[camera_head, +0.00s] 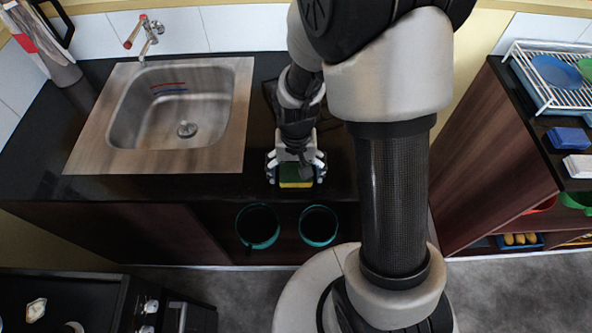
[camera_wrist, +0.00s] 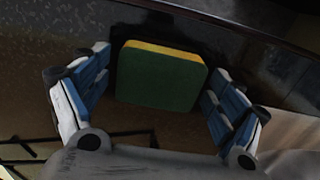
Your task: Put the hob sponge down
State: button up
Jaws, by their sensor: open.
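The sponge (camera_head: 296,175), green with a yellow side, is at the front part of the dark counter, right of the sink. In the wrist view the sponge (camera_wrist: 160,78) lies between my fingers, with a gap on each side. My gripper (camera_head: 296,170) is open around it, pointing down; its blue-padded fingers also show in the wrist view (camera_wrist: 155,98). I cannot tell from these views whether the sponge rests fully on the counter.
A steel sink (camera_head: 170,105) with a red-handled tap (camera_head: 147,35) is to the left. Two teal-rimmed bins (camera_head: 258,226) stand below the counter front. A dark wooden shelf unit (camera_head: 490,150) with a dish rack (camera_head: 550,75) is at the right. A stove (camera_head: 75,300) is lower left.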

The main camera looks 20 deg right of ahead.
jog(key=shift+r, duration=0.1)
notch_tip(320, 180, up, 12)
jog(key=p, duration=0.4)
notch_tip(320, 180, up, 11)
jog(key=n+t, duration=0.2)
send_over(296, 173)
jog(key=s, duration=0.6)
jog(key=s+r+n+t, duration=0.1)
jog(key=s+r+t, duration=0.1)
jog(key=s+r, duration=0.3)
jog(key=s, duration=0.4)
jog(key=shift+r+n+t, duration=0.25)
jog(key=shift+n+t, duration=0.05)
jog(key=shift+o, duration=0.5)
jog(key=shift+w+d, duration=0.1)
jog(key=shift+w, duration=0.05)
